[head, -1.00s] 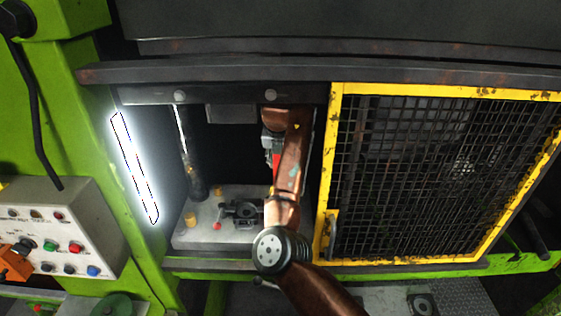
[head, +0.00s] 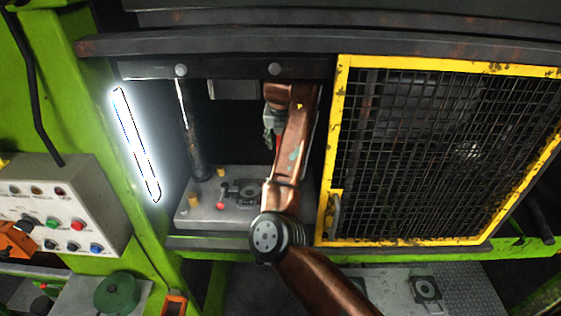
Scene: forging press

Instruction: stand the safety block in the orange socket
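My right arm reaches from the lower edge into the press opening. Its gripper (head: 272,138) is up inside, mostly hidden behind the arm's links, and its fingers cannot be made out. An orange-rimmed piece with a dark middle (head: 175,304), which looks like the orange socket, is at the bottom edge, partly cut off. My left gripper is not in view.
The press bed (head: 200,212) carries a dark clamp-like fixture (head: 243,193), a red knob (head: 220,206) and yellow posts. A yellow-framed mesh guard (head: 335,150) stands right of the opening. A control box (head: 85,205) and a green round part (head: 115,294) are at left.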

